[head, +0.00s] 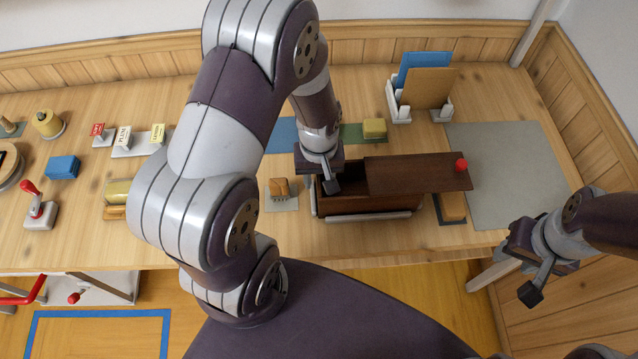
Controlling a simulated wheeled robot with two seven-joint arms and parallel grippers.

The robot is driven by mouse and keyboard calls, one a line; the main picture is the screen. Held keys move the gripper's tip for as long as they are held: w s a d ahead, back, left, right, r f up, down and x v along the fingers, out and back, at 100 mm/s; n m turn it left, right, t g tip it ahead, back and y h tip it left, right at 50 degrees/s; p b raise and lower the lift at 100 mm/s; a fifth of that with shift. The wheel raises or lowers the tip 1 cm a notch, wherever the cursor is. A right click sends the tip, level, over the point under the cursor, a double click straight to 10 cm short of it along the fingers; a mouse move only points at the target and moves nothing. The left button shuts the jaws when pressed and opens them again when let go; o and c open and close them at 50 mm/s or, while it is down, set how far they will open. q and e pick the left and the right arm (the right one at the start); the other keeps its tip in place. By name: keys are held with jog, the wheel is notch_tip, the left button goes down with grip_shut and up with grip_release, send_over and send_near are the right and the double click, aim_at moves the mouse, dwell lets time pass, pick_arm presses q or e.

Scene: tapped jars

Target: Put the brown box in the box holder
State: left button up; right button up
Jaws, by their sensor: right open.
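A dark brown box (370,204) stands in the middle right of the table. Its dark lid (415,173) with a red knob (461,166) is shifted right, leaving the left end open. A light grey rail (368,216) runs along its front, perhaps part of the box holder; I cannot tell how the box sits in it. My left gripper (331,178) is at the box's open left end, its tips partly inside or just above; whether they grip anything is unclear. My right gripper (530,273) is open and empty, beyond the table's front right edge.
A small tan-brown block (278,187) sits left of the box, and another (453,206) on a dark base at its right. A white rack (399,110) holds blue and brown boards behind. The grey mat (510,165) is clear. My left arm hides the table's middle.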

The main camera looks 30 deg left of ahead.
pick_arm(q)
jog(key=shift+m, duration=0.4)
jog(key=r, duration=0.8)
jog(key=shift+s+d+r, duration=0.15)
jog(key=shift+s+r, duration=0.05)
jog(key=shift+r, duration=0.05)
jog(key=s+r+m, duration=0.1)
jog(key=m, duration=0.1)
jog(key=s+d+r+m+t, duration=0.1)
jog(key=m, duration=0.1)
jog(key=s+d+r+m, duration=0.1)
jog(key=s, duration=0.1)
jog(key=shift+d+m, duration=0.1)
jog(key=shift+m, duration=0.3)
